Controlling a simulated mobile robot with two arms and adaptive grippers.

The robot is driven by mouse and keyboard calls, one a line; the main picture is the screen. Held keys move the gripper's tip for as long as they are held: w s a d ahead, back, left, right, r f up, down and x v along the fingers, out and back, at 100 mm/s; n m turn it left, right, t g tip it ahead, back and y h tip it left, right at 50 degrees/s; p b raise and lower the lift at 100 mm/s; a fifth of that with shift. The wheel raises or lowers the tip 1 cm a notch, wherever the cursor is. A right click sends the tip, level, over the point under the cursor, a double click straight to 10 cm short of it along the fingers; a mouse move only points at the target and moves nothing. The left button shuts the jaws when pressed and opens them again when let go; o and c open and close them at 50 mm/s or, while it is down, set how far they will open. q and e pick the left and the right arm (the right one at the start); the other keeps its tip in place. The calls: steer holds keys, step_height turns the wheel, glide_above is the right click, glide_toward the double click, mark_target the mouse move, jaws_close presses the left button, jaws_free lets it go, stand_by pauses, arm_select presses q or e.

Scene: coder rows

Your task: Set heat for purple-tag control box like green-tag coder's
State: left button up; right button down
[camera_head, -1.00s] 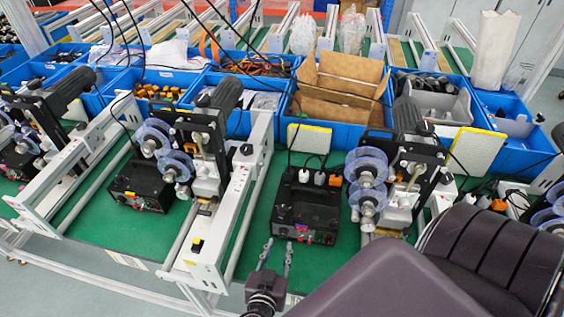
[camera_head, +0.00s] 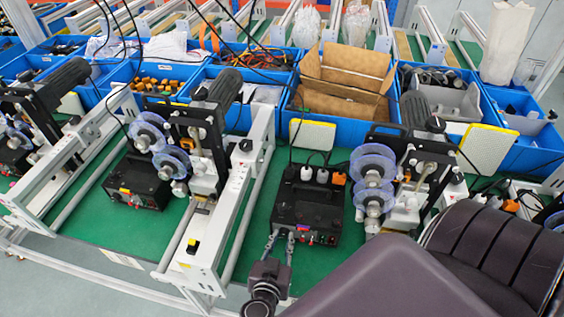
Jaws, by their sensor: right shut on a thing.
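A black control box (camera_head: 308,205) stands on the green bench right of centre, with a small purple-red patch, knobs and lights on its front face. My right gripper (camera_head: 280,236) reaches up from the bottom, its two fingers at the left part of that face. It is shut on a small knob there, largely hidden between the fingertips. Another black control box (camera_head: 140,185) stands to the left, with a small yellow mark and red lights on its front. A third one (camera_head: 14,160) shows at the far left edge. My left gripper is out of view.
Coder machines with clear purple-blue reels (camera_head: 372,165) stand beside the boxes. A white rail frame (camera_head: 240,190) runs left of the right box. Blue bins (camera_head: 225,95) line the back. Green bench (camera_head: 110,235) is bare in front of the left box.

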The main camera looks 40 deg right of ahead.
steer(key=shift+s+m+p, duration=0.1)
steer(key=shift+m+p, duration=0.3)
steer(key=shift+d+m+t+y+p, duration=0.1)
steer(key=shift+m+t+y+p, duration=0.2)
steer(key=shift+m+t+y, duration=0.1)
steer(key=shift+s+f+m+t, duration=0.1)
steer(key=shift+m+t, duration=0.2)
steer(key=shift+m, duration=0.2)
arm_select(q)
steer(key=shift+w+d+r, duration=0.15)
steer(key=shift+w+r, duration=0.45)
arm_select(e)
steer(key=shift+d+f+m+t+y, duration=0.1)
steer(key=shift+m+t+y, duration=0.4)
steer(key=shift+m, duration=0.5)
steer(key=c, duration=2)
jaws_free()
